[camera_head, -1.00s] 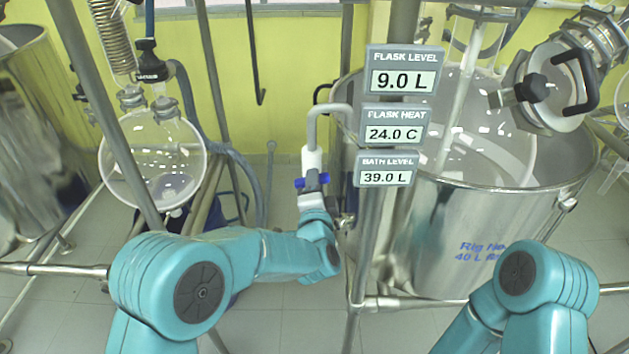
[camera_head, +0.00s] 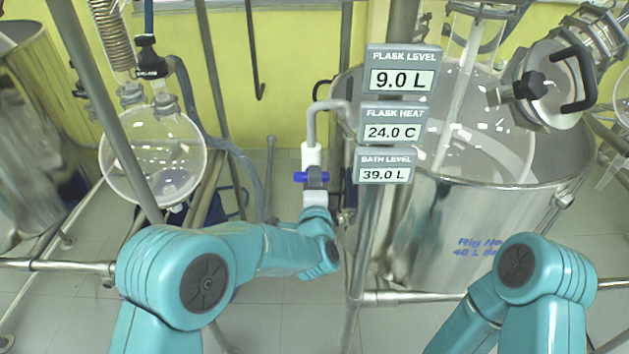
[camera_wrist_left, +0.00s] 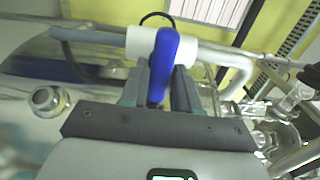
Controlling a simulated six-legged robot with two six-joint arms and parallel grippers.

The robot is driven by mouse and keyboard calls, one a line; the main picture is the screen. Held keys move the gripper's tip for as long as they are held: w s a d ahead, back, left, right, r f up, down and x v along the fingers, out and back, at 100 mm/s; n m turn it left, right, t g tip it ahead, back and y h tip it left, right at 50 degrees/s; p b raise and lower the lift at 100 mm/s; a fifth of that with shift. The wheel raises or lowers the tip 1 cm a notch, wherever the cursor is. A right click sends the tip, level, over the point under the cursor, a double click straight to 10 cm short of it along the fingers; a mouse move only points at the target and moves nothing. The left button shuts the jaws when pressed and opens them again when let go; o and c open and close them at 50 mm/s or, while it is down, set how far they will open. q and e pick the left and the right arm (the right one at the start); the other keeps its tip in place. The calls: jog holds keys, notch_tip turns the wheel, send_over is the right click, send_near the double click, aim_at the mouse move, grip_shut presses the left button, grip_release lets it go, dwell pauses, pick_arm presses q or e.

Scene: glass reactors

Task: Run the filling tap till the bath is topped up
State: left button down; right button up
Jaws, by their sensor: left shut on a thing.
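The filling tap has a blue handle (camera_head: 311,177) on a white body with a grey spout pipe (camera_head: 312,125) bent over toward the bath. My left gripper (camera_head: 314,190) is at the handle from the near side. In the left wrist view the blue handle (camera_wrist_left: 165,62) stands between the gripper's fingers (camera_wrist_left: 158,88), which are shut on it. The bath is a large steel vessel (camera_head: 470,225) on the right, with a glass flask inside. The bath level display (camera_head: 384,170) reads 39.0 L. My right arm shows at lower right, but its gripper is out of view.
The flask level display (camera_head: 402,70) reads 9.0 L and the flask heat display (camera_head: 392,124) reads 24.0 C. A round glass flask (camera_head: 150,160) hangs on the left among metal frame poles. A vertical pole stands between the tap and the bath.

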pick_arm(q)
jog(key=c, duration=1)
grip_release()
jog(key=shift+o, duration=0.2)
jog(key=s+b, duration=0.3)
jog(key=s, duration=1.3)
jog(key=shift+s, duration=0.15)
